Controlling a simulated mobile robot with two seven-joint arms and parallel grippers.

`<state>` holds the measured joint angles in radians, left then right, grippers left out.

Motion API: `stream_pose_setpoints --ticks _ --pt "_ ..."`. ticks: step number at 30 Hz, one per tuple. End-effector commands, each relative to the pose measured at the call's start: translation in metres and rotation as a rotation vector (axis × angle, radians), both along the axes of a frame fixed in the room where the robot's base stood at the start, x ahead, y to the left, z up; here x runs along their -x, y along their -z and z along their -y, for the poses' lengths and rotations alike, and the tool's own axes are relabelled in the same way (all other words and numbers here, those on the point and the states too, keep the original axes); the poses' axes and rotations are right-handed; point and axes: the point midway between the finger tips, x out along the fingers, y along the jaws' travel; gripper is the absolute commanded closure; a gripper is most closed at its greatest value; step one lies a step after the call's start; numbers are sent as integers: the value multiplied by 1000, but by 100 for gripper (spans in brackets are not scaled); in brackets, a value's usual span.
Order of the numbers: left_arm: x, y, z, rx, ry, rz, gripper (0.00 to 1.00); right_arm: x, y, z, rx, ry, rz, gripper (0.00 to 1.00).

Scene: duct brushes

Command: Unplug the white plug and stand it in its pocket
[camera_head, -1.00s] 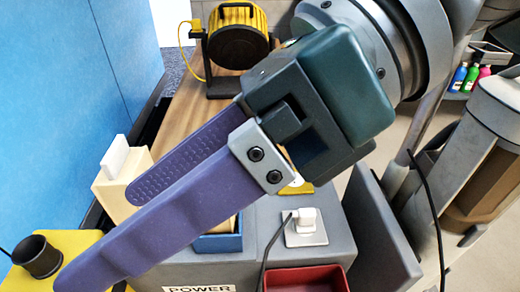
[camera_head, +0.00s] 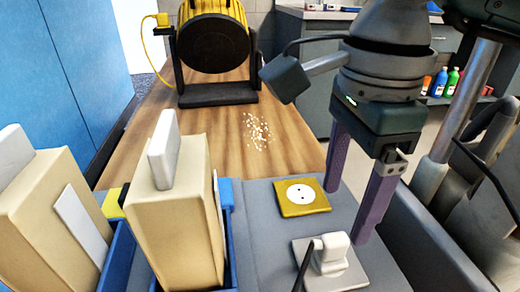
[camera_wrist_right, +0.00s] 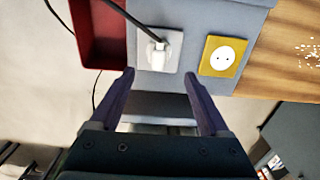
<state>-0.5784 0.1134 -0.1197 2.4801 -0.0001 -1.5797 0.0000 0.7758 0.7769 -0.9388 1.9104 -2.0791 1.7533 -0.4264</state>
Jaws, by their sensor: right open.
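The white plug (camera_head: 331,254) with a black cord sits in a white socket plate (camera_head: 345,277) on the grey box top. It also shows in the right wrist view (camera_wrist_right: 157,46). My right gripper (camera_head: 348,215) has its two purple fingers apart, beside and behind the plug in the head view. In the wrist view the plug lies ahead, roughly centred between the fingertips (camera_wrist_right: 160,76), with nothing held. A red open-topped pocket (camera_wrist_right: 100,35) is left of the plug in the wrist view; whether it is the plug's pocket I cannot tell. My left gripper is not seen.
A yellow socket plate (camera_head: 301,197) is empty beside the white one. Beige blocks (camera_head: 176,215) stand in blue holders at left. A yellow-and-black drum device (camera_head: 212,45) is on the wooden bench, where pale crumbs (camera_head: 256,131) lie. A dark panel (camera_head: 420,240) stands at right.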

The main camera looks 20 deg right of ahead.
Motion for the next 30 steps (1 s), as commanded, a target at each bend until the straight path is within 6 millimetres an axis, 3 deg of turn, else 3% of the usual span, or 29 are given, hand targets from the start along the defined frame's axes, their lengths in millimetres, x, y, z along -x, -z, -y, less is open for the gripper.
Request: stream_pose_setpoints --ticks 14,30 --pt "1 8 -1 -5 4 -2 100 0 10 -1 -3 0 -1 20" --pt "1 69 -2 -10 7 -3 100 0 81 -1 -3 0 0 20"
